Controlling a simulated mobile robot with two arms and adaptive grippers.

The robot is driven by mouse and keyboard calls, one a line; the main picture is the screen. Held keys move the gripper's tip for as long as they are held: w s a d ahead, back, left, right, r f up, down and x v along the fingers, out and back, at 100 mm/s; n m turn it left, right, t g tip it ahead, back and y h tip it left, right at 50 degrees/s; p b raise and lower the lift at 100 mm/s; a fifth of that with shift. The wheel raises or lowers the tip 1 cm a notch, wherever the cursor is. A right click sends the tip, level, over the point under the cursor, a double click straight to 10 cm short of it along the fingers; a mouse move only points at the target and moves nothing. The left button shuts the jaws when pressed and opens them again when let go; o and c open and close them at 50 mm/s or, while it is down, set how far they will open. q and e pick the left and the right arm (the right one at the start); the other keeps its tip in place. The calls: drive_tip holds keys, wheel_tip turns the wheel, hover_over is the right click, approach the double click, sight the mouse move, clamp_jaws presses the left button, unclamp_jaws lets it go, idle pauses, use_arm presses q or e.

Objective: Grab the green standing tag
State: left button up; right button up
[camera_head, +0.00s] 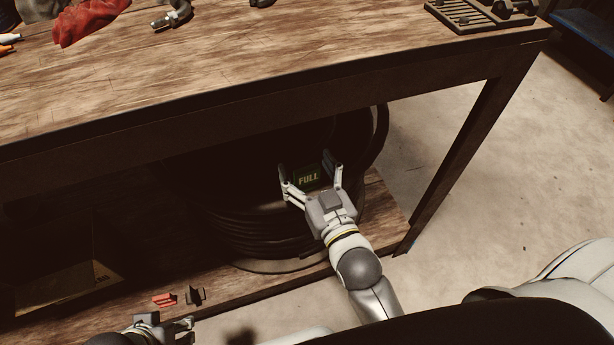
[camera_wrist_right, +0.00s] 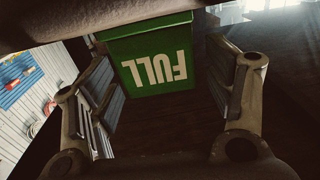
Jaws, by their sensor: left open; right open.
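The green tag (camera_head: 309,177) with the word FULL stands in front of the dark coiled hose under the workbench. In the right wrist view the green tag (camera_wrist_right: 155,62) shows upside down, between the two fingers. My right gripper (camera_head: 311,170) is open, with one finger on each side of the tag. I cannot tell whether the fingers touch it. My left gripper (camera_head: 190,330) is open and empty at the bottom left, near the lower shelf's front edge.
The coiled hose (camera_head: 255,235) sits on the wooden lower shelf (camera_head: 385,215). A red tag (camera_head: 164,299) and a dark tag (camera_head: 195,295) are near the shelf's front edge. A box (camera_head: 70,285) stands at left. The bench top (camera_head: 250,50) overhangs my right gripper.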

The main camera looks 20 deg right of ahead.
drive_tip(key=c, duration=1)
drive_tip(key=shift+o, duration=0.2)
drive_tip(key=shift+r, duration=0.1)
